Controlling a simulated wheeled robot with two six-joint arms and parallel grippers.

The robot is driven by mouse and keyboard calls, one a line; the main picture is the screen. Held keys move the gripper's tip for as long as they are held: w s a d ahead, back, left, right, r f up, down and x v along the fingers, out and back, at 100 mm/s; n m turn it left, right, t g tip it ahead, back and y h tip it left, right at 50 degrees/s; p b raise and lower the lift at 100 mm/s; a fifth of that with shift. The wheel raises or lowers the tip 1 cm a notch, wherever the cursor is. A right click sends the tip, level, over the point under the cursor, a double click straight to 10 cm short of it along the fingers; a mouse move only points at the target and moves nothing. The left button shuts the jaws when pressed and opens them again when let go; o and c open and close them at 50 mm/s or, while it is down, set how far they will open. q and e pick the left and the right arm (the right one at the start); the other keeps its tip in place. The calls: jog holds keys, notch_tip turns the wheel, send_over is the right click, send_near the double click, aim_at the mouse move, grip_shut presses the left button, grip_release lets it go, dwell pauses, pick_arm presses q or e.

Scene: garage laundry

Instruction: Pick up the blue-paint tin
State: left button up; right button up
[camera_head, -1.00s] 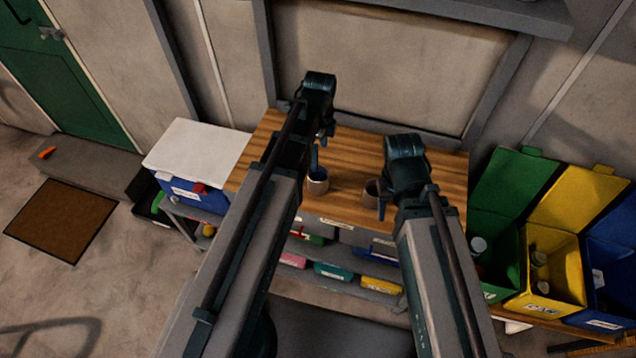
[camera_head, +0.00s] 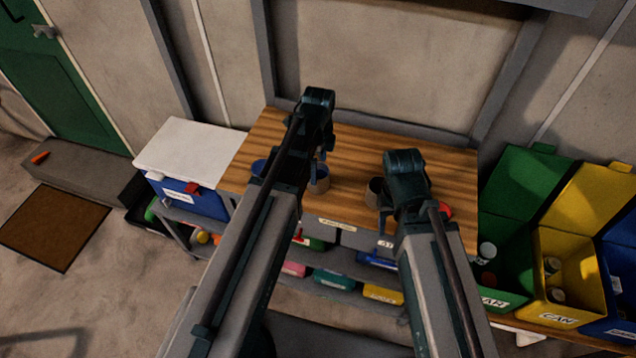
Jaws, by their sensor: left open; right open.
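A tin showing blue at its top (camera_head: 258,167) stands on the wooden bench top (camera_head: 350,150), partly hidden behind my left arm. A second grey tin (camera_head: 320,183) stands just below my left gripper (camera_head: 321,155), its contents hard to make out. A third grey tin (camera_head: 374,190) stands to the left of my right gripper (camera_head: 384,214), which partly covers it. Both grippers are over the bench, open, with nothing seen between their fingers. Whether either touches a tin cannot be told.
A red item (camera_head: 445,208) shows behind my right arm. A blue box with a white lid (camera_head: 195,148) stands left of the bench. Labelled green (camera_head: 505,285), yellow (camera_head: 548,312) and blue bins stand at right. Shelves with coloured boxes (camera_head: 333,278) lie below.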

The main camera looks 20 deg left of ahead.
pick_arm(q)
notch_tip(320, 180, down, 4)
jog(key=b, duration=0.2)
jog(key=shift+a+r+b, duration=0.1)
jog(key=shift+r+b, duration=0.05)
jog(key=shift+b, duration=0.25)
pick_arm(e)
notch_tip(320, 180, down, 4)
jog(key=shift+r, duration=0.25)
pick_arm(q)
jog(key=shift+r, duration=0.1)
